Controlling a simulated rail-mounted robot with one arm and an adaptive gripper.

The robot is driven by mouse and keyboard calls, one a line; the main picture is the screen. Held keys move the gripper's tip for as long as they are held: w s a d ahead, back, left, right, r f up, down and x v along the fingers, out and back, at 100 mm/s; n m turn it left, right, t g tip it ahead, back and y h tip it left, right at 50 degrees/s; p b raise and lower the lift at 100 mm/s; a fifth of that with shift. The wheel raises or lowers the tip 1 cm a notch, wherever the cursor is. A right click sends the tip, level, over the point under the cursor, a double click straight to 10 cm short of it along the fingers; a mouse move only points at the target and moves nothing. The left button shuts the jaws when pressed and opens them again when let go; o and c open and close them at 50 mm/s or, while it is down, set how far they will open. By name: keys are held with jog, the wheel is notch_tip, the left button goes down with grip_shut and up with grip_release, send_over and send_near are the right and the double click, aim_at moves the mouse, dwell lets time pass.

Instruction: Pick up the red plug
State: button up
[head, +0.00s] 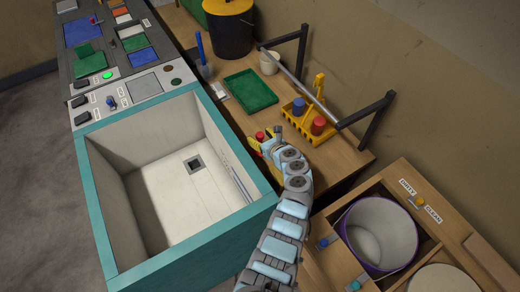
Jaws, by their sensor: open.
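A red plug (318,125) stands upright in the front part of a yellow rack (300,122) on the wooden bench. A blue plug (299,105) stands behind it in the same rack. My gripper (263,144) is left of the rack and a little nearer, above the bench beside the sink's right wall. It is open, apart from the rack. A small red piece (260,136) shows at its tip among yellow parts; I cannot tell whether it belongs to the gripper. The fingers are small and partly hidden by my wrist.
A teal-rimmed sink (150,190) lies left of my arm. A grey rail (292,72) on black brackets runs behind and over the rack. A green tray (250,91), white cup (269,62) and black bucket (230,35) stand farther back. A purple-rimmed bucket (379,235) is at front right.

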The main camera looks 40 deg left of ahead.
grip_shut()
jog(key=shift+r, duration=0.1)
